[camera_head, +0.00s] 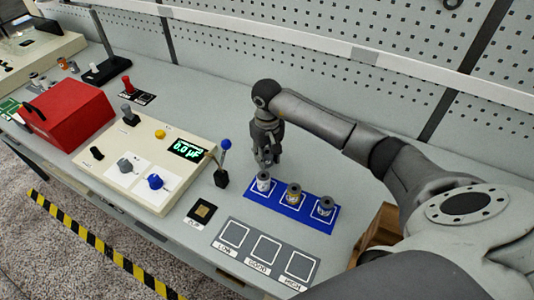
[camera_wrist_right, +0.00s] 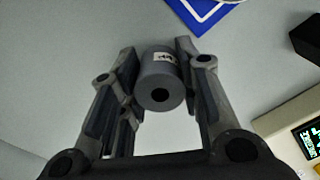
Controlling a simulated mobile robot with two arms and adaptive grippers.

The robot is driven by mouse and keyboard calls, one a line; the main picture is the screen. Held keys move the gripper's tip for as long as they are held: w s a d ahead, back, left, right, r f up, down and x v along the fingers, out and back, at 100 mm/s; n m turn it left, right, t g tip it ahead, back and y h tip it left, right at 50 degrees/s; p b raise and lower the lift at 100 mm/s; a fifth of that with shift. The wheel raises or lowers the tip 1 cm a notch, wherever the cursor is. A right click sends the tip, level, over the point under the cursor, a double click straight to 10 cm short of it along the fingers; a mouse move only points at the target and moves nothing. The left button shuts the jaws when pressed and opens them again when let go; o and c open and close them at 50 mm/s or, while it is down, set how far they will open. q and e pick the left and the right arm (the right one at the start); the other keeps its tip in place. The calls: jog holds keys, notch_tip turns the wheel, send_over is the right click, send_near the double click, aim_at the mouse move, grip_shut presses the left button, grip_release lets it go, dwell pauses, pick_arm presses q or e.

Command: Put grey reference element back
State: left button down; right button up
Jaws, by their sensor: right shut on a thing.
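My right gripper (camera_head: 267,159) points down at the back left end of the blue mat (camera_head: 284,212). In the right wrist view, its fingers (camera_wrist_right: 158,52) are shut on the grey reference element (camera_wrist_right: 161,90), a grey cylinder with a dark hole and a white label. There it hangs over bare grey table, with a blue mat corner (camera_wrist_right: 198,29) ahead. In the head view a grey cylinder (camera_head: 263,183) shows just below the fingers, at the mat's left square; I cannot tell whether it is the held one. My left gripper is out of view.
A yellow-marked spindle (camera_head: 294,195) and a blue-marked one (camera_head: 325,207) stand on the mat. A grey plate (camera_head: 243,257) with LOW, GOOD and HIGH squares is in front. A meter panel (camera_head: 130,180) and a blue-knobbed lever (camera_head: 223,165) stand left.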

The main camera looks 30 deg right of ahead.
jog(key=shift+f, duration=0.2)
jog(key=o, duration=1)
jog(key=shift+r, duration=0.1)
